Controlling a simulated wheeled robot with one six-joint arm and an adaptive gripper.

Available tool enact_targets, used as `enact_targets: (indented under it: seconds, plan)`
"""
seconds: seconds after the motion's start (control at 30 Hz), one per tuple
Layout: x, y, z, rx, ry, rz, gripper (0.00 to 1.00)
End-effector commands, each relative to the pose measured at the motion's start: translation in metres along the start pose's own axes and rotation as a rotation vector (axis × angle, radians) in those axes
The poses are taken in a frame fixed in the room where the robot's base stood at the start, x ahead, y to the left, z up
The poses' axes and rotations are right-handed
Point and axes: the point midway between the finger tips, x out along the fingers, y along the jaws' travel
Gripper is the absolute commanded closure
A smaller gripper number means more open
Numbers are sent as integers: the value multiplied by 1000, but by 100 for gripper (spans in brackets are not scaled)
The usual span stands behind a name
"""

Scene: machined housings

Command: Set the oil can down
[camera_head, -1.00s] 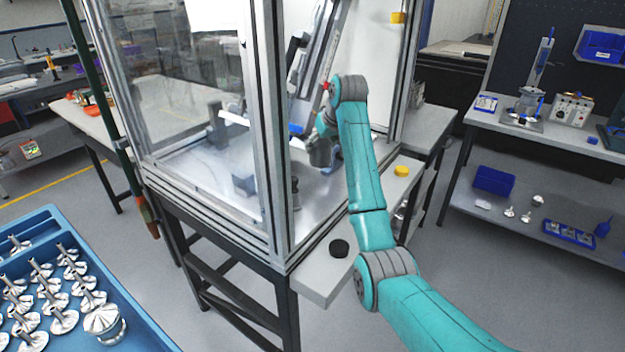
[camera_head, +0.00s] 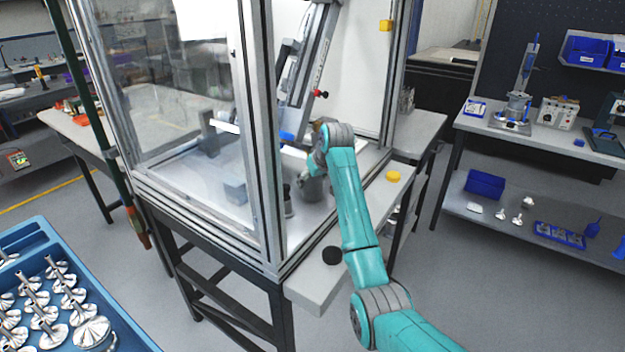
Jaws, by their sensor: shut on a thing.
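My gripper (camera_head: 304,182) is at the end of my teal arm, low inside the framed enclosure, just above its pale floor. It is small and partly covered by my own wrist. It is shut on the oil can, whose outline I cannot clearly separate from the grey wrist parts. I cannot tell whether the can touches the floor of the enclosure (camera_head: 325,208).
A dark upright cylinder (camera_head: 288,204) stands close left of my gripper. The metal frame post (camera_head: 263,150) is further left. A black round knob (camera_head: 332,256) and a yellow piece (camera_head: 393,176) lie on the front ledge (camera_head: 312,288). A blue tray (camera_head: 112,312) holds metal parts.

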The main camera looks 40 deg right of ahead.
Motion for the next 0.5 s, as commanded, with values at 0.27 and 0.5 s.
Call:
enact_targets:
  seconds: [0.27,0.5]
  plan:
    - [2,0,1,0,-1,0,6]
    - [2,0,1,0,0,0,6]
